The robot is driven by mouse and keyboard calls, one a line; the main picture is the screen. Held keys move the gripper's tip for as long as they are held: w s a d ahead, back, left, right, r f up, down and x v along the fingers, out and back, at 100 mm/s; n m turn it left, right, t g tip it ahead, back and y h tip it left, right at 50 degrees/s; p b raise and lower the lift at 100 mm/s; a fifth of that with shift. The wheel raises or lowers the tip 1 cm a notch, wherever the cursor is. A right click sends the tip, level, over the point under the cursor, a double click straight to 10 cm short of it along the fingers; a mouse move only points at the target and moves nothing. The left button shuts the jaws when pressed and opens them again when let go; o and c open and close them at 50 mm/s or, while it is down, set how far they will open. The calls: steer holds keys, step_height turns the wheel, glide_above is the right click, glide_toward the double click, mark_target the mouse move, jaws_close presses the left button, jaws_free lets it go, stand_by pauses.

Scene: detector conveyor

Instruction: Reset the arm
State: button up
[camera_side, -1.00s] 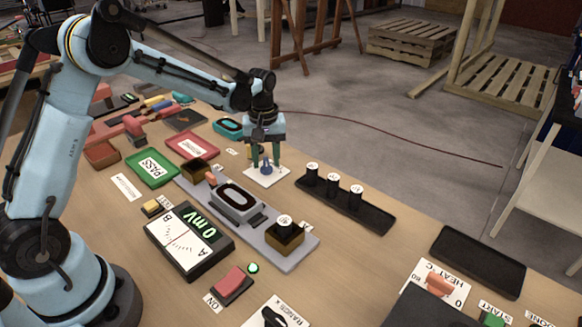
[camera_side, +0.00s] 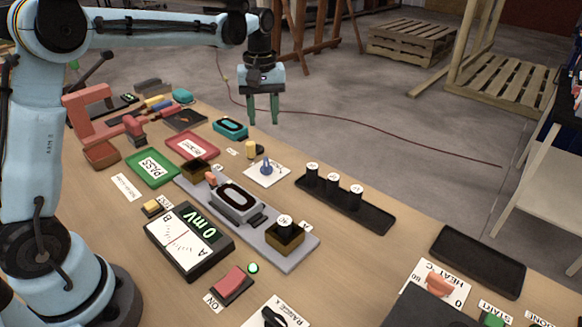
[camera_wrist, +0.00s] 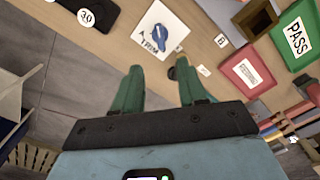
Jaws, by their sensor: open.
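My gripper (camera_side: 263,112) is open and empty, raised in the air above the far edge of the bench in the side view. Its two green fingers (camera_wrist: 158,92) show apart in the wrist view with nothing between them. Below and in front of it is a white card with a blue knob (camera_side: 266,168), also seen in the wrist view as the blue trim knob (camera_wrist: 158,38). My gripper is clear of the knob and of everything on the bench.
A grey rail (camera_side: 275,262) carries a detector block. A black tray (camera_side: 376,219) holds several dark cylinders. A meter (camera_side: 183,251) reads 0 mV. Green PASS (camera_side: 134,156) and red (camera_side: 187,139) trays lie left. An empty black tray (camera_side: 478,262) lies right. A red clamp-like stand (camera_side: 85,118) stands at the back left.

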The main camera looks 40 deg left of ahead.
steer(key=s+d+m+t, duration=0.3)
steer(key=s+m, duration=0.2)
steer(key=s, duration=0.3)
steer(key=s+d+m+t, duration=0.3)
steer(key=s+m+t, duration=0.1)
steer(key=s, duration=0.5)
steer(key=shift+s+d+f+m, duration=0.15)
steer(key=shift+s+d+m, duration=0.1)
steer(key=shift+m, duration=0.25)
